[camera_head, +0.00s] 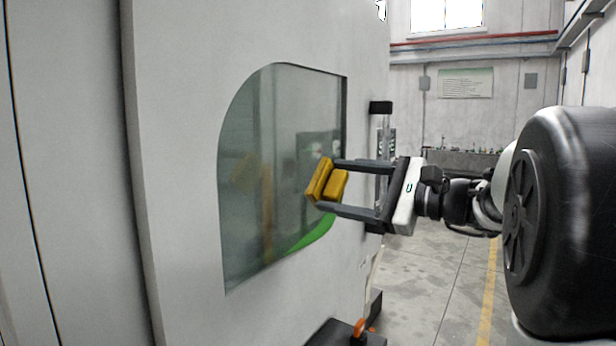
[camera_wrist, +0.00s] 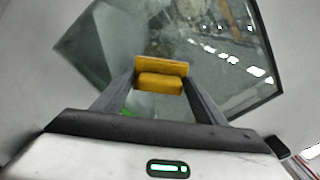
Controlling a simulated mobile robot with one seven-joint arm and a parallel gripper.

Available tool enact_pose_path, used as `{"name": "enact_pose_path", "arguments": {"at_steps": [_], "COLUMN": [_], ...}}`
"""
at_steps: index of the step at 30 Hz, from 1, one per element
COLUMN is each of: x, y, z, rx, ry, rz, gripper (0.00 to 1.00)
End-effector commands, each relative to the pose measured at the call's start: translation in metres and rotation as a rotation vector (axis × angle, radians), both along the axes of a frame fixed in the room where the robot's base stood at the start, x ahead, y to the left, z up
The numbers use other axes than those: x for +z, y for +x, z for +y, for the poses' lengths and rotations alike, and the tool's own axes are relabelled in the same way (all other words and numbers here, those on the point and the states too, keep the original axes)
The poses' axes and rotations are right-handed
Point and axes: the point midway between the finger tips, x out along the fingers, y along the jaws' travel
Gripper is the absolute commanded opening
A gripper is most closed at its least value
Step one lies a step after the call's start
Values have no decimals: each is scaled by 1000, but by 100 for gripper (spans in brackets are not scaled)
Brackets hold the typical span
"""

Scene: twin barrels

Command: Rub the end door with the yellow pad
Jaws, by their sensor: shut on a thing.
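The yellow pad (camera_head: 319,181) is held between the two fingers of my gripper (camera_head: 330,184), in front of the end door's window. The end door (camera_head: 185,120) is a pale grey panel with a dark, shiny window (camera_head: 285,120) that has one curved edge. In the wrist view the pad (camera_wrist: 162,66) sits between the fingertips of my gripper (camera_wrist: 161,82), with the window glass (camera_wrist: 225,50) beyond it. The pad is close to the glass; I cannot tell whether it touches. A faint yellowish reflection shows in the glass.
A dark upright post with a black block (camera_head: 381,107) stands by the door's right edge. A black base with an orange ring (camera_head: 359,327) is on the floor below. Open grey floor (camera_head: 440,270) with a yellow line lies to the right.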

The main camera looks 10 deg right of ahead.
Motion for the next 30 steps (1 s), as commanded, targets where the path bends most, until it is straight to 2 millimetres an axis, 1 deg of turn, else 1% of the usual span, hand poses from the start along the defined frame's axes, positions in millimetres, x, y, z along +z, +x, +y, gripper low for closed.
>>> {"name": "enact_pose_path", "arguments": {"at_steps": [5, 18, 24, 30], "x": [3, 15, 17, 17], "y": [6, 39, 46, 48], "z": [7, 40, 47, 49], "rx": [4, 4, 3, 1], "ry": [0, -1, -1, -1], "rz": [-1, 1, 1, 1], "gripper": [41, 41, 41, 41]}}
